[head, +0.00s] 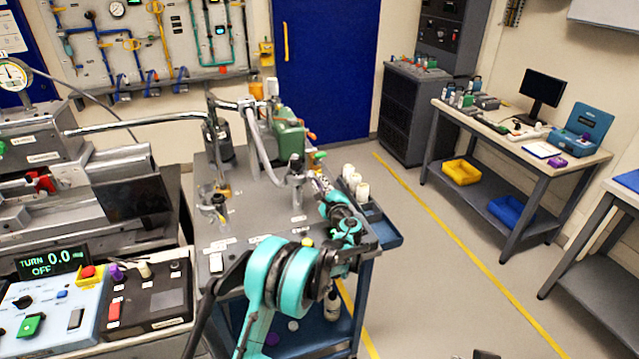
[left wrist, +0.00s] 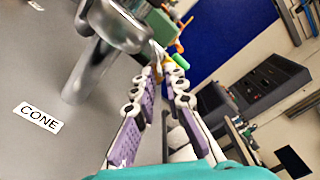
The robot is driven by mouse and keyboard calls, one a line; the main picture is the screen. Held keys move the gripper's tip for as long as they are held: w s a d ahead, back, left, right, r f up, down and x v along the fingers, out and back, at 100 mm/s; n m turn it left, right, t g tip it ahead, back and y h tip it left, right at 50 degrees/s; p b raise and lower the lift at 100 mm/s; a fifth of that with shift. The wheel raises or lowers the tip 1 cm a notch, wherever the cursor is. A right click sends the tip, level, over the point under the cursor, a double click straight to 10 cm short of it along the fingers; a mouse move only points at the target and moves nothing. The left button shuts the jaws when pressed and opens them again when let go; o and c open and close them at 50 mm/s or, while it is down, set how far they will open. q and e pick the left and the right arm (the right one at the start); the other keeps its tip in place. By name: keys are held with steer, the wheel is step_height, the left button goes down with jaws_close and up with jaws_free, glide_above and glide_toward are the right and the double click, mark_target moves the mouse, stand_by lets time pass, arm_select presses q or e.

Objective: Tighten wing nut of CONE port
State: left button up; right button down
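The CONE port is a short metal post (head: 296,180) with a round flange on top, near the right side of the cart top. In the left wrist view the post (left wrist: 85,72) and its flange (left wrist: 118,28) fill the upper left, above the white CONE label (left wrist: 38,117). My left gripper (head: 318,184) reaches in beside the port from the right. In the left wrist view its two purple-padded fingers (left wrist: 164,72) stand apart with a gap between them, tips close to the flange's edge. The wing nut is too small to make out there. My right gripper is not in view.
The grey cart top (head: 250,205) carries other pipe fittings and a green pump body (head: 288,138) behind the port. White bottles (head: 361,190) stand in a side tray at the right. A control box (head: 95,305) is at left. The floor right of the cart is clear.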

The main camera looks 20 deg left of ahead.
arm_select(q)
steer(key=shift+s, duration=0.1)
steer(key=v, duration=1.2)
steer(key=shift+d, duration=0.1)
